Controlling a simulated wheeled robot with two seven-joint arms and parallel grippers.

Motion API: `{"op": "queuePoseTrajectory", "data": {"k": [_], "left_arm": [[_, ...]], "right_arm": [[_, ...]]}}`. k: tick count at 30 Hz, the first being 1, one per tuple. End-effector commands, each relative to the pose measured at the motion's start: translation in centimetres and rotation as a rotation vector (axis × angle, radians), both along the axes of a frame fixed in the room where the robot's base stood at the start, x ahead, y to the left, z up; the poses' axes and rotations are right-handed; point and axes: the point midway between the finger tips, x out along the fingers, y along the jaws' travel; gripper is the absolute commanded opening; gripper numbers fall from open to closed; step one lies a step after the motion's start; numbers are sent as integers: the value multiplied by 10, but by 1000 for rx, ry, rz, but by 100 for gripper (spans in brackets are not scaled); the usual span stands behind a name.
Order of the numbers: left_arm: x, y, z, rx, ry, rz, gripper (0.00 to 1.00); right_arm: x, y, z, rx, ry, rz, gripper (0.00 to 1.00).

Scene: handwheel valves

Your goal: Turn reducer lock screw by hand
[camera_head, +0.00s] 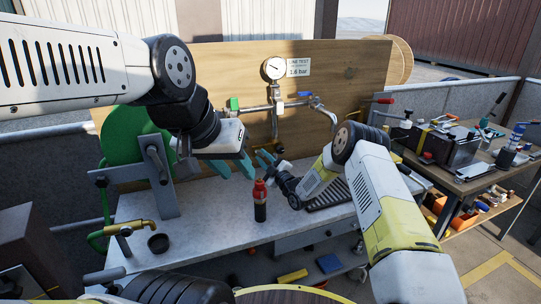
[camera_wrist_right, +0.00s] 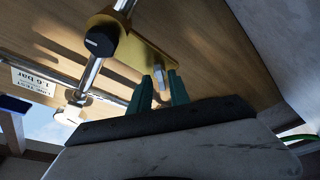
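In the right wrist view, a pale screw (camera_wrist_right: 164,80) sticks out of a brass body (camera_wrist_right: 150,47) on the pipework. My right gripper (camera_wrist_right: 162,84) has its teal fingers spread, one on each side of the screw's end. I cannot tell whether they touch it. In the head view my right gripper (camera_head: 266,157) is in front of the board, below the gauge (camera_head: 274,68); the screw is too small to make out there. My left gripper (camera_head: 234,169) is open and empty, left of my right gripper and above the bench.
A red-capped dark bottle (camera_head: 260,205) stands on the grey bench (camera_head: 207,236). A green disc on a bracket (camera_head: 160,183) stands at the left, and a brass tap (camera_head: 126,229) is at front left. A tool table (camera_head: 461,181) is at the right. The bench's front middle is mostly clear.

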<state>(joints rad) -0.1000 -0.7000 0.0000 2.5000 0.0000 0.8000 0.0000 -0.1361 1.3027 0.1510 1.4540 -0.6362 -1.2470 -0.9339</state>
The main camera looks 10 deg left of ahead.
Motion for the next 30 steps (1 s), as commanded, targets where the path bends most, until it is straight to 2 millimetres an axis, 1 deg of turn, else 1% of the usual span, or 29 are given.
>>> {"op": "queuePoseTrajectory", "data": {"k": [11, 24, 30], "left_arm": [[0, 0, 0, 0, 0, 0, 36], [0, 0, 0, 0, 0, 0, 36], [0, 0, 0, 0, 0, 0, 36]], "right_arm": [[-2, 0, -1, -6, -1, 1, 31], [-39, -22, -1, -8, 0, 0, 31], [-51, -28, -1, -7, -2, 1, 31]]}}
